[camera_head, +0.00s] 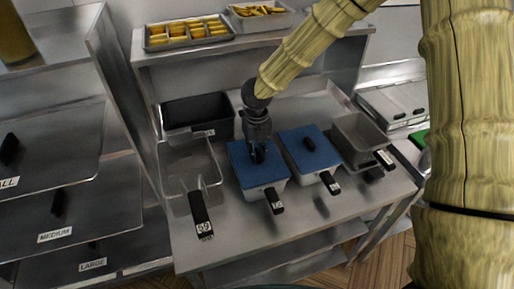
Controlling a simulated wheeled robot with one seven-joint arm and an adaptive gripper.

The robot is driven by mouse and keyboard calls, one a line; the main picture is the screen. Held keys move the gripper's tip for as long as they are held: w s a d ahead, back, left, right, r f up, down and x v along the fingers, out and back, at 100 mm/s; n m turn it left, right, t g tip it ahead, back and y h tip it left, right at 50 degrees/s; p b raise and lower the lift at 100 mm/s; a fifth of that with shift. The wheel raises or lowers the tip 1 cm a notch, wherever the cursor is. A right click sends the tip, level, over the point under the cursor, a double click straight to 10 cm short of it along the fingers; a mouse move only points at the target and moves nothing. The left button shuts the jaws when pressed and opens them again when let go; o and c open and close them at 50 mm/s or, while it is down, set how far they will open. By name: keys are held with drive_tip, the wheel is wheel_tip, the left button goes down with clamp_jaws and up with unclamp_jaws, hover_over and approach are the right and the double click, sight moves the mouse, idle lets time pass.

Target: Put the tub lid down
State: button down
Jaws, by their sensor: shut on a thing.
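A blue tub lid (243,174) lies over a white tub (257,193) with a black labelled handle, near the middle of the steel counter. My gripper (258,156) points down over this lid and is shut on its grip, which the fingers mostly hide. The lid looks level and covers the tub top; I cannot tell whether it touches the rim. A second blue lid (311,154) with a dark grip covers the tub next to it on the right.
An open basket (181,165) is left and a grey open pan (357,138) right. A black tray (197,109) lies behind. Food trays (188,32) stand on the shelf above. The steel counter (305,207) has free room in front.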

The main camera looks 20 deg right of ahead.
drive_tip(key=shift+f, duration=0.3)
drive_tip(key=c, duration=1.4)
unclamp_jaws()
drive_tip(key=shift+o, duration=0.2)
drive_tip(key=shift+f+b, duration=0.1)
drive_tip(key=shift+b, duration=0.25)
